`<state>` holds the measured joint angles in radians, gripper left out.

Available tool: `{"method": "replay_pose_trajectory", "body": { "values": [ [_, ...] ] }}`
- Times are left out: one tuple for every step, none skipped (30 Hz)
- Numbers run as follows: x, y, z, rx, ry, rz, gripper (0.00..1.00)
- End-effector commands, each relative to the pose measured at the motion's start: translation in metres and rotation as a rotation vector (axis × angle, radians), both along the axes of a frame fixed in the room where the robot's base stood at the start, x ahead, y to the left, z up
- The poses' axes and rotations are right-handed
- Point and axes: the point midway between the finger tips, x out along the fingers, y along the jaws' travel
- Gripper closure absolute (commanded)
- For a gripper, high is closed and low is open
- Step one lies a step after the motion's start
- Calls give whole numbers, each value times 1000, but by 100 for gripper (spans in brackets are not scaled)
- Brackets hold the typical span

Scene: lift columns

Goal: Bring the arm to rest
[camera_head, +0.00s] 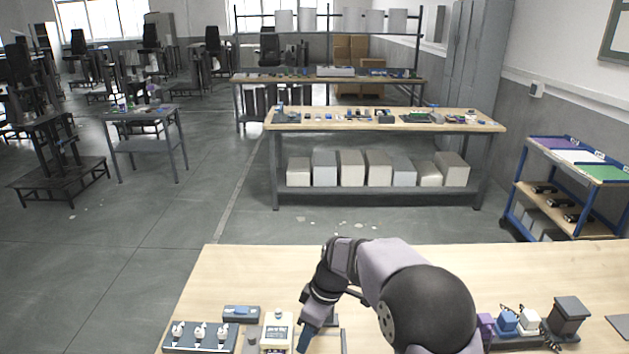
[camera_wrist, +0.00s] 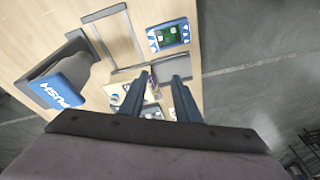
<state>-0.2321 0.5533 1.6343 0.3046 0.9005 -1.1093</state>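My arm reaches over the wooden table in the head view, bent at the elbow, with the wrist pointing down at the table. My gripper (camera_head: 306,338) is low near the table's front, just right of a white labelled box (camera_head: 276,332). In the wrist view my gripper (camera_wrist: 161,76) shows two dark fingers spread apart with a clear gap and nothing held between them. Small parts on the table show behind and between the fingers. The exact height of the fingertips above the table cannot be told.
At the right stand a blue plug-like block (camera_head: 507,322), a white one (camera_head: 529,320) and a dark block (camera_head: 567,317). A blue PUSH part (camera_wrist: 62,92) is beside the fingers. The table's back (camera_head: 260,262) is clear.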

Motion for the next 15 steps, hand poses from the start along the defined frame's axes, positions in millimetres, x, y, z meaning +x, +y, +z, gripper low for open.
{"method": "replay_pose_trajectory", "body": {
  "values": [
    [-14, -19, 6, -19, 17, -90, 70],
    [-23, -29, 8, -33, 29, -148, 70],
    [-36, -43, 10, -50, 44, -227, 70],
    [-46, -53, 12, -62, 55, -287, 70],
    [-56, -63, 13, -74, 65, -345, 70],
    [-71, -76, 14, -90, 77, -425, 70],
    [-82, -85, 15, -102, 87, -482, 70],
    [-93, -94, 15, -113, 95, -539, 70],
    [-108, -105, 15, -127, 104, -616, 70],
    [-119, -112, 14, -136, 111, -669, 70],
    [-130, -120, 13, -146, 118, -721, 70],
    [-144, -128, 12, -156, 124, -787, 70],
    [-155, -134, 11, -165, 130, -834, 70],
    [-165, -139, 10, -171, 135, -877, 70],
    [-176, -145, 8, -179, 139, -930, 70]
  ]
}}
